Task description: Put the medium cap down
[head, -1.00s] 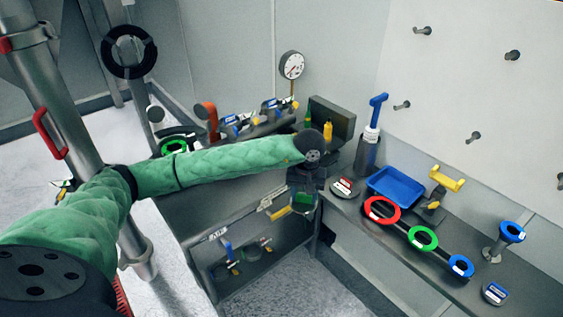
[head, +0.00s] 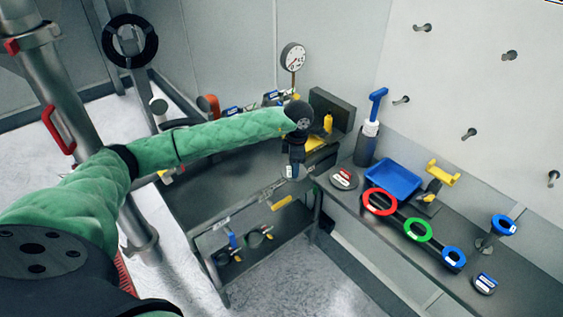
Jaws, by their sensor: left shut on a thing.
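My left arm in its green sleeve reaches across from the left. Its black gripper (head: 294,158) points down over the right part of the dark workbench (head: 205,188). It is shut on a round, light-topped cap (head: 295,172), taken to be the medium cap. The gripper partly covers the cap, and its label colour is unclear. I cannot tell whether the cap touches the bench. A red-labelled cap (head: 344,179) lies on the right bench (head: 405,240), and a blue-labelled cap (head: 484,284) lies near that bench's front. My right gripper is not in view.
A blue tray (head: 392,180) stands behind a rack with red (head: 380,202), green (head: 418,230) and blue (head: 454,258) rings. A dark cylinder with a blue handle (head: 376,108) stands near the corner. A gauge (head: 293,57) rises behind the gripper. A lower shelf (head: 262,250) holds tools.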

